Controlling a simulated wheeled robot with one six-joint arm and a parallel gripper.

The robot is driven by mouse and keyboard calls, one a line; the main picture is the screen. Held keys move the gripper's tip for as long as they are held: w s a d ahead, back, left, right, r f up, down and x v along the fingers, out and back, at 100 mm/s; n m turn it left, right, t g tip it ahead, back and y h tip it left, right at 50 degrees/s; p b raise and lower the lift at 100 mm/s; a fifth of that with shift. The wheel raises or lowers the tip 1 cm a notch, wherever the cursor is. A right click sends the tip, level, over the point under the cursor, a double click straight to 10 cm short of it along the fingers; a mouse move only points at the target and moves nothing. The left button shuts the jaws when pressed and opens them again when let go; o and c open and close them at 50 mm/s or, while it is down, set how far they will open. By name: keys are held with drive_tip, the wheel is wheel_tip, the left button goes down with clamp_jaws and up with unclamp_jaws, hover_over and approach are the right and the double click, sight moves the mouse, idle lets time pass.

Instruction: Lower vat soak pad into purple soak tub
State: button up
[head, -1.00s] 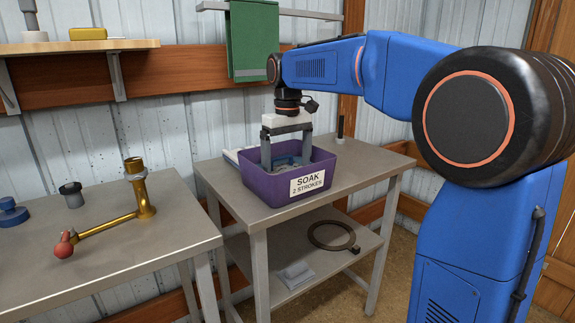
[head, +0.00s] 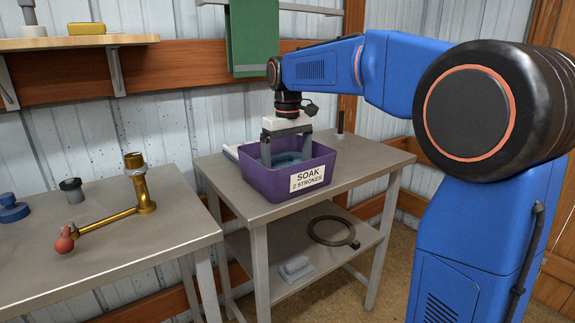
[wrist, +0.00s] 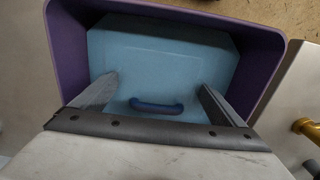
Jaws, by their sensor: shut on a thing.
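The purple soak tub (head: 262,188) stands on a metal table, with a label reading "SOAK 2 STROKES" on its front. My gripper (head: 286,155) points down inside it, fingers below the rim. The vat soak pad (wrist: 165,52) is a light blue block with a dark blue handle, lying within the tub walls in the wrist view. My gripper (wrist: 156,90) is shut on the pad, with its fingers on both sides of the handle. In the head view the front wall hides the pad's lower part, so I cannot tell if it touches the bottom.
A brass fitting with a red-ended arm (head: 145,190) stands on the left table. A dark peg (head: 340,122) stands behind the tub, right. A ring (head: 333,231) and a grey block (head: 296,268) lie on the lower shelf. A green cloth (head: 253,38) hangs behind.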

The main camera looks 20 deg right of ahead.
drive_tip(key=shift+f, duration=0.45)
drive_tip(key=o, duration=0.8)
drive_tip(key=shift+o, duration=0.2)
wheel_tip(320, 180, up, 17)
drive_tip(key=shift+m+t, duration=0.5)
drive_tip(key=shift+t, duration=0.1)
drive_tip(key=s+d+f, duration=0.1)
drive_tip(key=s, duration=0.2)
drive_tip(key=s+f, duration=0.2)
drive_tip(key=s, duration=0.1)
drive_tip(key=s+d+f, duration=0.1)
drive_tip(key=s, duration=0.2)
drive_tip(key=shift+d+f, duration=0.2)
drive_tip(key=shift+d, duration=0.15)
drive_tip(key=s+d+f+m+t, duration=0.1)
drive_tip(key=s+d+f, duration=0.1)
drive_tip(key=s+f, duration=1)
drive_tip(key=s+d+f+m+t, duration=0.1)
drive_tip(key=s+d+f+t, duration=0.1)
drive_tip(key=s+f, duration=0.9)
wheel_tip(320, 180, down, 4)
drive_tip(key=shift+s+r+m+t, duration=0.1)
drive_tip(key=shift+s+m+t, duration=0.2)
drive_tip(key=shift+s, duration=0.1)
